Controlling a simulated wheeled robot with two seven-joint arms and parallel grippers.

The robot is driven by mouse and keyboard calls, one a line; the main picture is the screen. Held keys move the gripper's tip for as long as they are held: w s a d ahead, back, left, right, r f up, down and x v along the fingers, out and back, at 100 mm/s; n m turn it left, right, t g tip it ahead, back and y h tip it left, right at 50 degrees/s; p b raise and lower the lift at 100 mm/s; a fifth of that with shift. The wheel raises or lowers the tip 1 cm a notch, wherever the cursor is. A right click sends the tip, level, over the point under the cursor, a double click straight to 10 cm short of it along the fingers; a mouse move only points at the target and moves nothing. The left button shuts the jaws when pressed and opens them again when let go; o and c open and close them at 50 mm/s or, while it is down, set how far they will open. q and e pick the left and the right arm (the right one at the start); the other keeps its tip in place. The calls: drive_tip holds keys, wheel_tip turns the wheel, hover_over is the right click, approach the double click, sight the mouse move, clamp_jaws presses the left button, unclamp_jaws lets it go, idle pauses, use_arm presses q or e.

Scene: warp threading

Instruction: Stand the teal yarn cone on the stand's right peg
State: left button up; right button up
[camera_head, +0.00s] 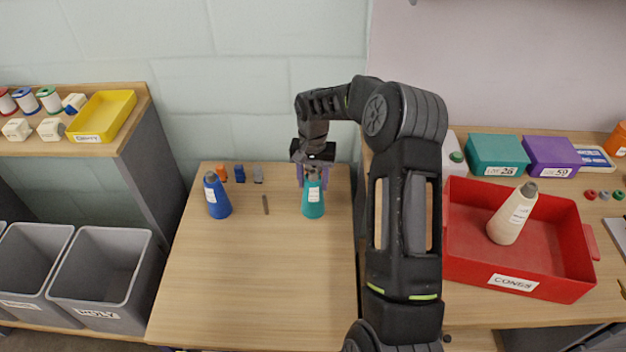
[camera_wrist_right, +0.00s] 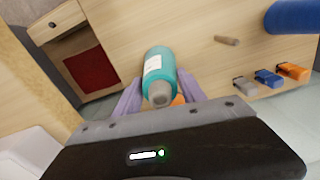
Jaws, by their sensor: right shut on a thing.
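The teal yarn cone (camera_head: 313,200) has a white label and a grey tip. It is upright at the right of the wooden top, between the purple fingers of my right gripper (camera_head: 313,178), which is shut on its upper part. The wrist view shows the cone (camera_wrist_right: 158,65) with its tip toward the camera. A bare brown peg (camera_head: 265,204) rises left of it, and a blue cone (camera_head: 217,197) stands further left, tilted in the picture. The cone hides any peg under it, so I cannot tell whether it is seated. My left gripper is not in view.
Small orange (camera_head: 222,174), blue (camera_head: 240,173) and grey (camera_head: 258,174) pieces stand behind the pegs. A red bin (camera_head: 520,283) with a cream cone is at the right. Grey bins (camera_head: 104,280) are at the left. The front of the wooden top is clear.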

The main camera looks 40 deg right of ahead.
drive_tip(key=shift+f+b, duration=0.5)
drive_tip(key=shift+f, duration=0.15)
drive_tip(key=o, duration=1.2)
drive_tip(key=shift+r, duration=0.1)
wheel_tip(320, 180, up, 8)
drive_tip(key=shift+f, duration=0.15)
